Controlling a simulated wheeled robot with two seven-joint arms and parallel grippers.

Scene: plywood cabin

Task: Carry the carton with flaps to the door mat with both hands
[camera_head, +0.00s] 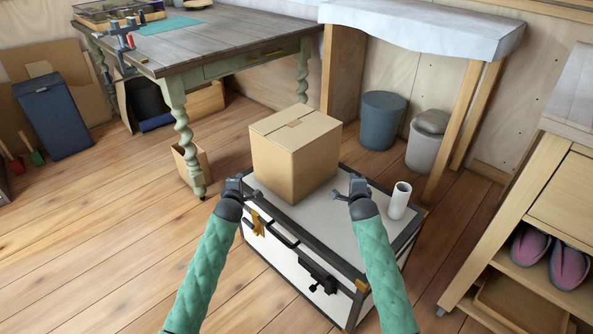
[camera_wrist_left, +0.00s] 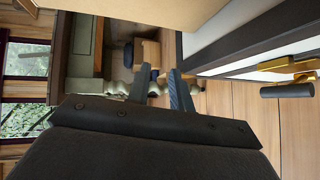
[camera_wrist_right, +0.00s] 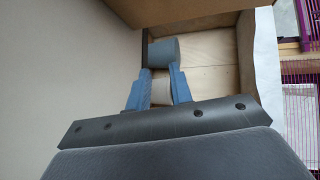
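The carton (camera_head: 295,155) is a brown cardboard box sitting upright on the white trunk, its top flaps folded closed. Its lower edge also shows at the top of the left wrist view (camera_wrist_left: 180,14) and right wrist view (camera_wrist_right: 190,12). My left gripper (camera_head: 243,180) is open and empty, near the carton's front left side. My right gripper (camera_head: 350,184) is open and empty, near the carton's front right side, low over the trunk top. Both grippers look apart from the carton. I see no door mat in these views.
The white trunk (camera_head: 330,222) has dark edges and brass corners. A white roll (camera_head: 399,201) stands on its right end. A workbench (camera_head: 215,45) is behind left, two bins (camera_head: 382,118) behind right, a wooden shelf with slippers (camera_head: 568,262) at right.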

